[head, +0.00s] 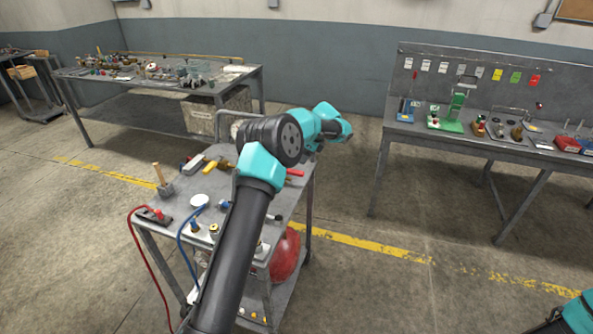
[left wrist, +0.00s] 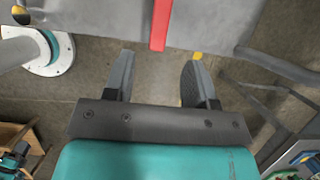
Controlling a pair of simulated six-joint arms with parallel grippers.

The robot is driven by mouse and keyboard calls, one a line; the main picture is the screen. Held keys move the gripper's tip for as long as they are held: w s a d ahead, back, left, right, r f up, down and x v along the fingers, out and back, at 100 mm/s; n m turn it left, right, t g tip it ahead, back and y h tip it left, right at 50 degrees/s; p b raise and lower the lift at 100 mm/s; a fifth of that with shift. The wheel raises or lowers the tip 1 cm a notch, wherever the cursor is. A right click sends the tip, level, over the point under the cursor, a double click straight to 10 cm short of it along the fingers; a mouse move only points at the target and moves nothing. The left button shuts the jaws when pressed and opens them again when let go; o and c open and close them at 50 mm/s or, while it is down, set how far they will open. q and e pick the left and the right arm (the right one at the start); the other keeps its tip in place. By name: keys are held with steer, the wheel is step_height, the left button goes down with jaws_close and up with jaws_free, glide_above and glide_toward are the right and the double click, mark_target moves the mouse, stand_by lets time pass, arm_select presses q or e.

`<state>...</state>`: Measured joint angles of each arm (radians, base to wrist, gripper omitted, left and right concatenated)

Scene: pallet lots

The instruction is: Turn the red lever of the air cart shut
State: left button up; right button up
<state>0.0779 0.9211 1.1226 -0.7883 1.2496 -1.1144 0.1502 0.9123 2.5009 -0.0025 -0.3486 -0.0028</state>
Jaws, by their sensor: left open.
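The grey air cart (head: 285,205) stands in front of me in the head view, with a red tank (head: 286,256) on its lower part. The red lever (head: 295,173) shows as a short red bar at the cart's right edge, partly behind my left arm. In the left wrist view the red lever (left wrist: 160,22) sticks out past the edge of the grey top, ahead of the fingers. My left gripper (left wrist: 161,70) is open and empty, its fingers apart and short of the lever. In the head view its fingers are hard to make out. My right gripper is out of view.
A mallet (head: 162,180), blue and red hoses and several small parts lie on the cart top. A workbench (head: 380,130) with tools stands at the right, and a loaded table (head: 75,72) at the back left. The floor right of the cart is clear.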

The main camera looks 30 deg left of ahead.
mark_target(296, 171)
arm_select(q)
steer(key=x, duration=0.8)
steer(key=shift+a+f, duration=0.1)
steer(key=shift+f, duration=0.2)
jaws_close()
